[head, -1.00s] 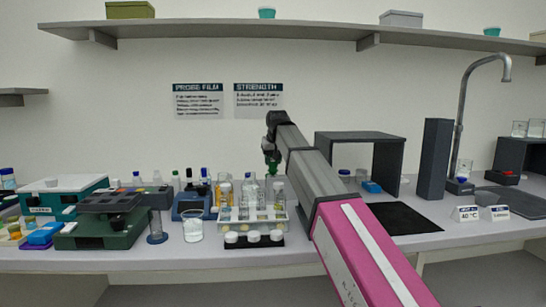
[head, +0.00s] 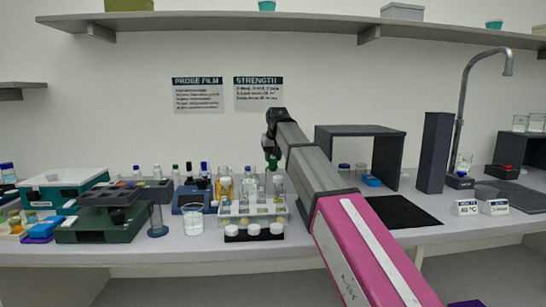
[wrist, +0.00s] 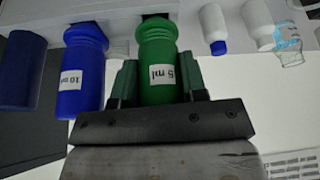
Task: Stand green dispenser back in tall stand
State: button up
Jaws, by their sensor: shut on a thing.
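The green dispenser, labelled 5 ml, (wrist: 158,62) sits between the two green fingers of my gripper (wrist: 158,85) in the wrist view. My gripper is shut on it. In the head view my gripper (head: 271,160) is over the back of the bench, behind the tube rack, and only a small green patch shows there. A blue dispenser labelled 10 ml (wrist: 82,70) is close on the left of the green one in the wrist view. I cannot clearly pick out the tall stand, and cannot tell whether the dispenser touches it.
A clear tube rack (head: 254,213) with white-capped jars stands in front of my gripper, a beaker (head: 193,222) to its left. A dark open box (head: 360,132) and a dark column (head: 434,155) stand to the right. A black mat (head: 400,212) is bare. A shelf hangs above.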

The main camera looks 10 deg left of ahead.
jog(key=shift+f, duration=0.25)
dwell(0.3)
jog(key=o, duration=1.1)
jog(key=v, duration=1)
jog(key=shift+r, duration=0.35)
jog(key=shift+s, duration=0.1)
